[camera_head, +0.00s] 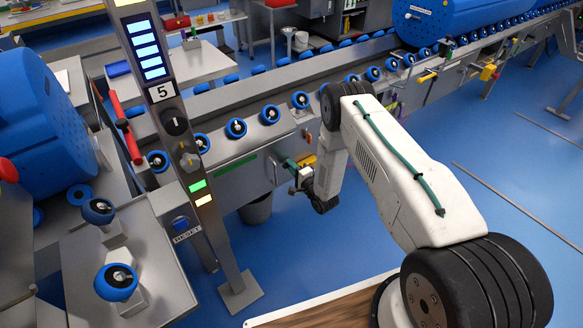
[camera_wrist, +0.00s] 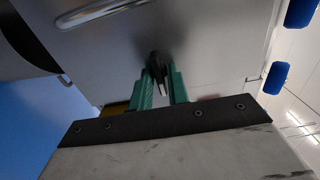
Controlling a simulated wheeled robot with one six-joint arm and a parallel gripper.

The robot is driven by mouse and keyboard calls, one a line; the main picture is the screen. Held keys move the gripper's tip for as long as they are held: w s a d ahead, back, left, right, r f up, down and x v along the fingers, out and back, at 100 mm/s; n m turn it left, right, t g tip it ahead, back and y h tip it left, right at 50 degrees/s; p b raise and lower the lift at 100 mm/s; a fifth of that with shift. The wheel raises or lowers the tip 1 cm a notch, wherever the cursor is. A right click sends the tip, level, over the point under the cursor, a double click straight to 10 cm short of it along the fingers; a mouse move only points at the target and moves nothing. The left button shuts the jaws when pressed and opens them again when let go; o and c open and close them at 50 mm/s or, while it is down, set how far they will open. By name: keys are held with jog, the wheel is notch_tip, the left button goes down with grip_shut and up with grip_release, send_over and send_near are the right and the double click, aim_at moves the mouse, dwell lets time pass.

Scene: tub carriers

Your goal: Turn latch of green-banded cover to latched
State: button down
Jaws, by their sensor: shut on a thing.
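The green-banded cover is a steel side panel of the conveyor with a green stripe (camera_head: 237,162), in the middle of the head view. My gripper (camera_head: 287,163) is at the right part of this panel, just right of the stripe. In the wrist view its two green fingers (camera_wrist: 160,82) are shut on a dark latch handle (camera_wrist: 158,66), which stands out from the grey panel face (camera_wrist: 205,45). The handle lies between the fingers. In the head view the latch is hidden by my gripper, so its turn angle cannot be told there.
A control post (camera_head: 175,125) marked 5 stands left of the panel. A yellow part (camera_head: 308,161) is close beside my gripper. Blue-rimmed rollers (camera_head: 236,128) line the conveyor above. A grey bin (camera_head: 256,209) stands below.

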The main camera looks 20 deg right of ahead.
jog(key=c, duration=1.4)
grip_release()
jog(key=v, duration=0.8)
